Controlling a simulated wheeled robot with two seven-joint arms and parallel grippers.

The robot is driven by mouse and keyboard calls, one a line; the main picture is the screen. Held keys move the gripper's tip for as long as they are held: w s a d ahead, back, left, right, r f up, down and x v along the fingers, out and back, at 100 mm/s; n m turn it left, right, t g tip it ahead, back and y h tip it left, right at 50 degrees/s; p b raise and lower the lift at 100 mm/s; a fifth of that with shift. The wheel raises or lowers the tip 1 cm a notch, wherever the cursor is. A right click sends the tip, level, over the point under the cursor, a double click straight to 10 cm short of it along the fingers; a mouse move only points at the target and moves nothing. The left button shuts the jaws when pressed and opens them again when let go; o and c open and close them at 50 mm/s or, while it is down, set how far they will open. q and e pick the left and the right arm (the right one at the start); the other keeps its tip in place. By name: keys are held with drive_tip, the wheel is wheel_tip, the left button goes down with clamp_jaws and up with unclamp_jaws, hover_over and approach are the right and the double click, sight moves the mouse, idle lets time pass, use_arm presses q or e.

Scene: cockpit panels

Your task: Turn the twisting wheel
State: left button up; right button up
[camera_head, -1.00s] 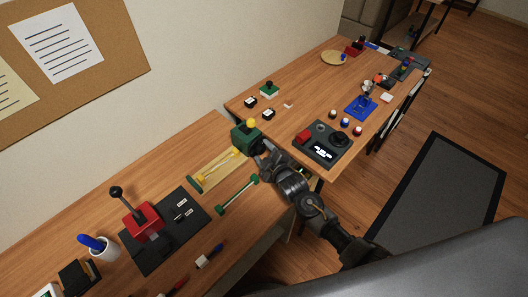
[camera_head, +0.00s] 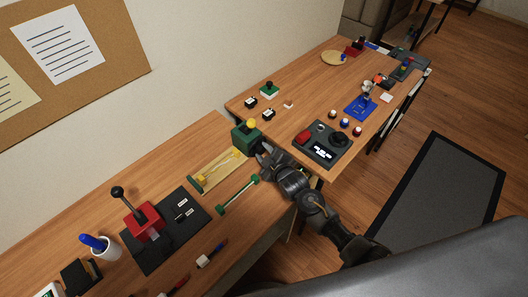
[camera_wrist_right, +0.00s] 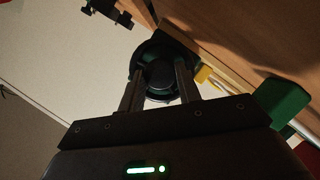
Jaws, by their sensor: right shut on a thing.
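The twisting wheel (camera_wrist_right: 158,72) is a dark round rim with a round hub, seen in the right wrist view between the two fingers. My right gripper (camera_wrist_right: 160,85) is shut on it, one finger on each side of the hub. In the head view, my right gripper (camera_head: 262,152) is at the right side of a green block (camera_head: 246,139) with a yellow ball on top. The wheel is mostly hidden there behind the gripper. My left gripper is in neither view.
A wooden tray with yellow parts (camera_head: 217,171) and a green-ended rod (camera_head: 237,195) lie close by. A grey control box (camera_head: 322,143) stands to the right. A red lever unit (camera_head: 143,221) is at the lower left.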

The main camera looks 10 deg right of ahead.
drive_tip(key=shift+d+r+m+g+y+p, duration=0.1)
drive_tip(key=shift+r+m+g+y+p, duration=0.15)
drive_tip(key=shift+m+g+p, duration=0.45)
drive_tip(key=shift+w+f+m+y+p, duration=0.1)
drive_tip(key=shift+m+y+p, duration=0.5)
drive_tip(key=shift+m, duration=0.5)
drive_tip(key=shift+d+m+g+y+p, duration=0.15)
drive_tip(key=shift+m+g+y+p, duration=0.35)
drive_tip(key=shift+m+g, duration=0.3)
drive_tip(key=shift+w+d+f+m+y, duration=0.1)
drive_tip(key=shift+m+y, duration=0.45)
drive_tip(key=shift+m, duration=0.45)
drive_tip(key=m+g+y, duration=0.1)
drive_tip(key=m, duration=0.2)
drive_tip(key=shift+d+f+y, duration=0.1)
drive_tip(key=shift+y, duration=0.2)
drive_tip(key=m, duration=0.1)
drive_tip(key=m+y+b, duration=0.1)
drive_tip(key=shift+w+f+m+g+y, duration=0.1)
drive_tip(key=shift+f+m+g+y, duration=0.05)
drive_tip(key=shift+m+g+y, duration=0.15)
drive_tip(key=shift+m+y+b, duration=0.5)
drive_tip(key=shift+m+b, duration=0.15)
drive_tip(key=shift+m, duration=0.15)
